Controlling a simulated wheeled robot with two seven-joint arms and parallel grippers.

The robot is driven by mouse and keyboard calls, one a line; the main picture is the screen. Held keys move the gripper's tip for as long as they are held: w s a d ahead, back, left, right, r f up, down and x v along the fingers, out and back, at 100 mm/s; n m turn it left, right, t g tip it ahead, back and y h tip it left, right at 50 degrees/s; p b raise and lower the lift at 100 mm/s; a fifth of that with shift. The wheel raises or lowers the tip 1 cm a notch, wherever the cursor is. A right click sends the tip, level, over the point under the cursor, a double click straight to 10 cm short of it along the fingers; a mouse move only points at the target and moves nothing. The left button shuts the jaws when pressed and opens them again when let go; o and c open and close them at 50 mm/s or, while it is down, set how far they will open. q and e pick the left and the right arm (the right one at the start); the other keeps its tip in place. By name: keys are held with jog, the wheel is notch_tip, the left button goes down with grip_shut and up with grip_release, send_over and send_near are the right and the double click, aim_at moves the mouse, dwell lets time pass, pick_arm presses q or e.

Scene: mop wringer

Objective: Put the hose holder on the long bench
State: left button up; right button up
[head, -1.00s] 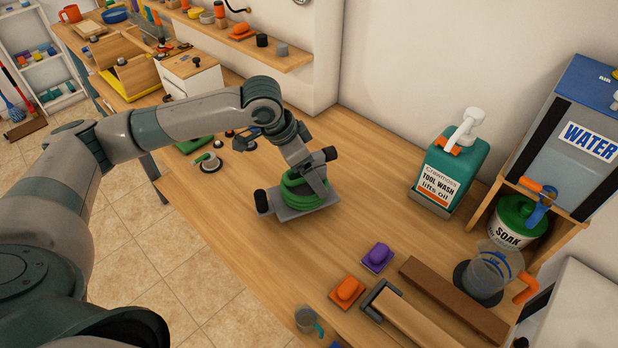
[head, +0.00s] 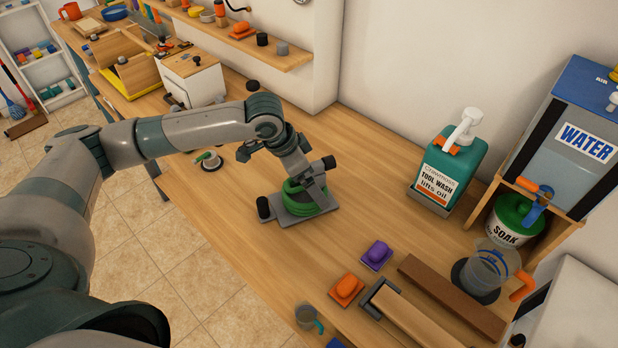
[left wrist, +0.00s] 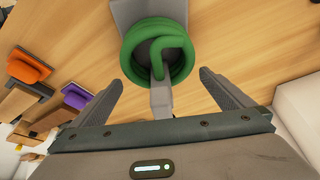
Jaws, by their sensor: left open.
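The hose holder (head: 322,209) is a grey flat base carrying a coiled green hose, with a short grey post. It appears to rest on the wooden long bench (head: 240,230), left of the soap bottle. My left gripper (head: 308,186) is right at the holder, and its wrist partly hides the coil in the head view. In the left wrist view my fingers (left wrist: 170,88) are spread apart. The green coil (left wrist: 158,50) lies just beyond them, and the grey post (left wrist: 160,97) stands between them with a gap on both sides. My right gripper is not in view.
A purple block (head: 377,254), an orange block (head: 346,289) and a brown bar (head: 450,300) lie nearer the front right. The tool wash bottle (head: 452,165) stands by the wall. A small round item (head: 208,161) sits left of my wrist. Bare bench surrounds the holder.

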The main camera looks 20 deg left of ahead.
aim_at(292, 193)
pick_arm(q)
jog(key=shift+r, duration=0.1)
jog(key=b+v, duration=0.2)
jog(key=v, duration=1)
dwell(0.4)
